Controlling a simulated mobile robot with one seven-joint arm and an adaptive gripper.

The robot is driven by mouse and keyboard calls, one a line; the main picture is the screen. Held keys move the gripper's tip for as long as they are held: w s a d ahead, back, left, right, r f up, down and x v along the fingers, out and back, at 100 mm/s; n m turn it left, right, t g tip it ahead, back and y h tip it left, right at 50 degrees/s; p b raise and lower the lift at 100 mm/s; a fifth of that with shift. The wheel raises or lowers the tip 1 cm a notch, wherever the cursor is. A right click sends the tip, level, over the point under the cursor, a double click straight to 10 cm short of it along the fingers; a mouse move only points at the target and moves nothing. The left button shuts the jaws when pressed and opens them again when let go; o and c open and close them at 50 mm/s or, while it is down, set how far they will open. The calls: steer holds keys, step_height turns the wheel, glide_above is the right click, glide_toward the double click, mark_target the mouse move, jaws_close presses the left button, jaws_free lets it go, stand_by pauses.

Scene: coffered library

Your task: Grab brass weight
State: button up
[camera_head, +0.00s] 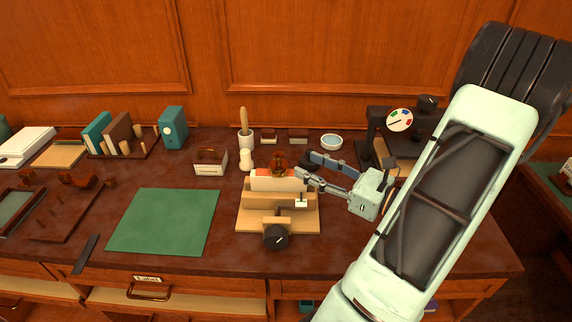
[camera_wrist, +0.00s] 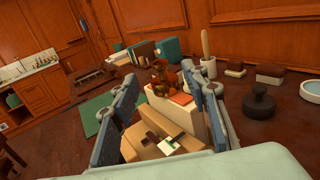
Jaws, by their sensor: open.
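A glossy orange-brown object (camera_head: 279,165), which looks like the brass weight, shows just above a white block with a red-orange top (camera_head: 272,182) in a pale wooden press (camera_head: 247,220). In the wrist view the brown object (camera_wrist: 160,77) shows between my fingertips, beyond the press; I cannot tell exactly what it rests on. My gripper (camera_head: 304,165) reaches in from the right, with its fingers pointing left near the object. In the wrist view my gripper (camera_wrist: 158,73) is open, its fingers spread on both sides, with nothing held. Its contact with the object cannot be told.
A black knob (camera_head: 276,237) sticks out at the press front. A dark round knobbed piece (camera_wrist: 258,101) and a white bowl (camera_head: 331,142) stand to the right. A cup with a wooden handle (camera_head: 245,139) stands behind. A green mat (camera_head: 164,221) lies clear at left.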

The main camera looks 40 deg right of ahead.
mark_target(278, 152)
steer(key=x, duration=1)
steer(key=shift+a+p, duration=0.2)
steer(key=shift+p, duration=0.15)
jaws_close()
